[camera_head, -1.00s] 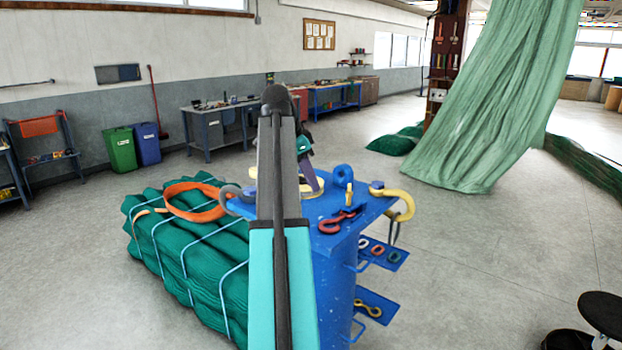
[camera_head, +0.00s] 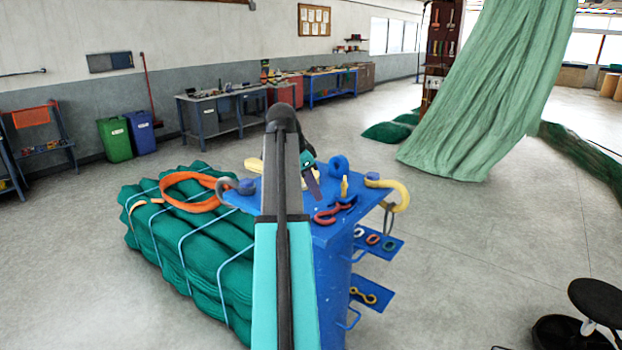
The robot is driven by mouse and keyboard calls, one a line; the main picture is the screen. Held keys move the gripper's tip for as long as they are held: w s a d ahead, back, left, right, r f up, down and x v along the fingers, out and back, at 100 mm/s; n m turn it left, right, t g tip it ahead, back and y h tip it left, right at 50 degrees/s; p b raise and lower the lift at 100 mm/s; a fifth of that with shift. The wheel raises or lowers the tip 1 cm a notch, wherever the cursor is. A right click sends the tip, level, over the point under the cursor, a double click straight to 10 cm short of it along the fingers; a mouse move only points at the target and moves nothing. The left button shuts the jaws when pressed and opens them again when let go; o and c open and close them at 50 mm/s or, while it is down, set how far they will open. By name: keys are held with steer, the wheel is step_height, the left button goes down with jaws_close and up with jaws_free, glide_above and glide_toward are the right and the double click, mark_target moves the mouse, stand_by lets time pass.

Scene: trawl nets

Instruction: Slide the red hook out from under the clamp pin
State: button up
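The red hook (camera_head: 324,217) lies on the blue bench top (camera_head: 368,203), just right of my arm. A dark blue piece with an upright yellow part (camera_head: 344,188) stands at the hook's right end. It may be the clamp pin, but I cannot tell how the hook sits under it. My gripper (camera_head: 312,184) is mostly behind my arm. Its visible end hangs over the bench top, behind and slightly left of the hook and apart from it in the picture. I cannot see whether its fingers are open.
A blue ring (camera_head: 338,166) and a yellow hook (camera_head: 390,190) are on the bench's far and right sides. Side shelves (camera_head: 380,243) hold small rings. Bundled green net (camera_head: 195,252) with an orange strap (camera_head: 190,195) lies left. A black stool (camera_head: 600,302) stands right.

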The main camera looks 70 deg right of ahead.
mark_target(324, 212)
steer(key=shift+p+x, duration=1.25)
steer(key=shift+x, duration=2.4)
steer(key=shift+c, duration=0.2)
jaws_close()
